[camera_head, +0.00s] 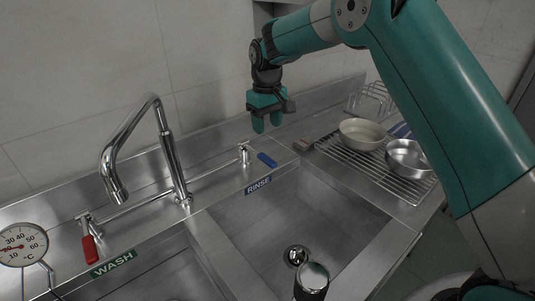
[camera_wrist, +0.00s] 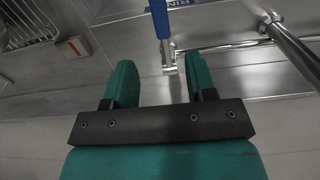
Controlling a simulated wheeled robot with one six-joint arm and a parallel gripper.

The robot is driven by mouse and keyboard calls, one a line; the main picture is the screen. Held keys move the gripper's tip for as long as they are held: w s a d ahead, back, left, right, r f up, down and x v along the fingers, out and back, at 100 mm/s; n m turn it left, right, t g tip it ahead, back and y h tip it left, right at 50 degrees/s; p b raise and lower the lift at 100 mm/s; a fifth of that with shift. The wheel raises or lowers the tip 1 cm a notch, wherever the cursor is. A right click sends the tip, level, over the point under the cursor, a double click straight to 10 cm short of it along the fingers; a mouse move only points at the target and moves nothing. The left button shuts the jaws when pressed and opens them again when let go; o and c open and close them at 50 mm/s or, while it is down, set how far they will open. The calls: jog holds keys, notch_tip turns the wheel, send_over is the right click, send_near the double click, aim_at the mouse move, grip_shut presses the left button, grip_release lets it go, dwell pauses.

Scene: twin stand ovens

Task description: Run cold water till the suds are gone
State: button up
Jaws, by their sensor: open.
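A tall chrome faucet (camera_head: 165,150) stands behind the two sink basins, its spout over the left, WASH basin. A blue-handled tap (camera_head: 266,159) is at the right end of its pipe, and a red-handled tap (camera_head: 90,246) is at the left end. My gripper (camera_head: 266,125) is open and empty, above and behind the blue handle. In the wrist view the blue handle (camera_wrist: 159,18) lies beyond the open fingers (camera_wrist: 160,85). The RINSE basin (camera_head: 300,220) shows a drain and no visible suds. No water stream shows at the spout. Little of the WASH basin's inside shows.
A wire rack (camera_head: 405,185) at the right holds a cream bowl (camera_head: 362,134) and a metal bowl (camera_head: 408,158). A round thermometer (camera_head: 22,245) is at the far left. A dark cylinder (camera_head: 312,281) stands at the front edge. The wall is close behind the taps.

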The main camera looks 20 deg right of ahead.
aim_at(267, 158)
notch_tip(267, 158, down, 11)
jog(key=shift+f+p, duration=0.1)
jog(key=shift+p, duration=1)
grip_shut()
